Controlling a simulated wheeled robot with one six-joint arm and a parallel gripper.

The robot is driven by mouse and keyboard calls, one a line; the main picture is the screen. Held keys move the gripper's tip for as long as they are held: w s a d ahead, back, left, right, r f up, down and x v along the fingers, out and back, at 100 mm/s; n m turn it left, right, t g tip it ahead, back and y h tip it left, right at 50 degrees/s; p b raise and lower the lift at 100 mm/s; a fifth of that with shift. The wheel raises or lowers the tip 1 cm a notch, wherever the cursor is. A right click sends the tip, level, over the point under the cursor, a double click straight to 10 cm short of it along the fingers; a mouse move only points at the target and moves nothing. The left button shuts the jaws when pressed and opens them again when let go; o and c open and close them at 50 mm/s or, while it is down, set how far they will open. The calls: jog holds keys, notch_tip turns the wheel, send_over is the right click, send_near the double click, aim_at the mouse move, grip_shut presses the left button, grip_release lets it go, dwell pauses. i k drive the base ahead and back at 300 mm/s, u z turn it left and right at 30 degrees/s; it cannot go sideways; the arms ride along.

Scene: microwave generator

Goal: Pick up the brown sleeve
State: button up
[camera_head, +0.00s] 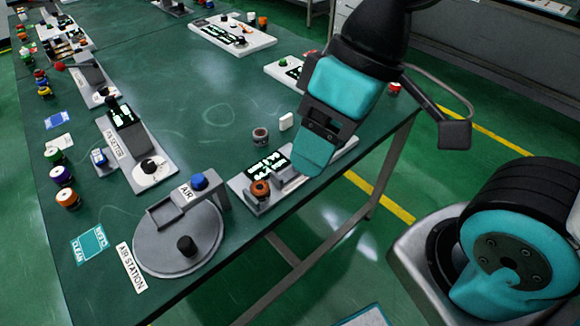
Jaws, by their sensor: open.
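A small brown-grey hollow cylinder (260,137) stands upright on the green table; it looks like the brown sleeve, though its colour is dull at this size. An orange-brown round piece (261,188) sits on the near end of a white board (247,205). My gripper (312,158) hangs from the upper right over the right part of that board, hiding some of it. It is open, with its teal finger pointing down. It is to the right of the cylinder and apart from it. Nothing shows held, but the gap between the fingers is hard to see.
A white block (286,122) stands just right of the cylinder. The grey air station (180,245) is at the front, with a blue-capped arm. A pulsetter board (138,145) and several coloured spools (62,175) are at left. The table's edge runs below my gripper. Mid-table is mostly clear.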

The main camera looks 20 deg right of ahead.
aim_at(260, 188)
jog(key=k, duration=1.3)
jog(key=u, duration=0.55)
jog(key=i, duration=1.05)
jog(key=z, duration=0.55)
